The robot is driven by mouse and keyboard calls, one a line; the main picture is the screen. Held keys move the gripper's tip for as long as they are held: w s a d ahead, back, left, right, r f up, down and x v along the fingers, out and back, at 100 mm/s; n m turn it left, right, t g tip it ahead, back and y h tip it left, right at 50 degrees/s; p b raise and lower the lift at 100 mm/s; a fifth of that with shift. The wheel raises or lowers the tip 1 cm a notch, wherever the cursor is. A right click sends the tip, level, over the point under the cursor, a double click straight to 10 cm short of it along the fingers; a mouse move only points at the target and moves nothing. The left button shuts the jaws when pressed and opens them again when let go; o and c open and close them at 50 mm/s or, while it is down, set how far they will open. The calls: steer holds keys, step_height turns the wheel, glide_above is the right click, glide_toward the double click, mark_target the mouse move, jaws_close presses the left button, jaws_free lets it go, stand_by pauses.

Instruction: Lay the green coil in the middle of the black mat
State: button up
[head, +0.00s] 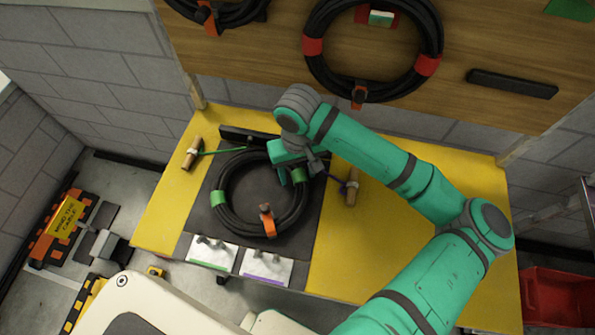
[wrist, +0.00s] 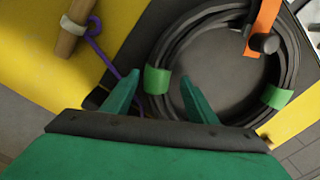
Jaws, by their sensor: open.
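The green coil (head: 224,220) is a loop of black cable with green bands and an orange tag. In the head view it lies flat on the black mat (head: 262,256), around the mat's middle. In the wrist view the coil (wrist: 163,48) fills the right half, over the dark mat (wrist: 136,28). My gripper (head: 291,178) is above the coil's upper right side. In the wrist view my gripper (wrist: 165,88) has its green fingers apart, one on each side of the cable near a green band. Whether the fingers touch the cable is unclear.
The yellow table (head: 350,245) has free room right of the mat. Two wooden pegs (head: 191,153) with cords flank the mat; the right one (head: 352,190) has a purple cord. Coils (head: 318,75) hang on the wooden board behind.

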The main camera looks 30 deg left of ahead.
step_height(320, 180, up, 11)
steer(key=shift+f, duration=0.2)
steer(key=shift+a, duration=0.1)
stand_by(0.5)
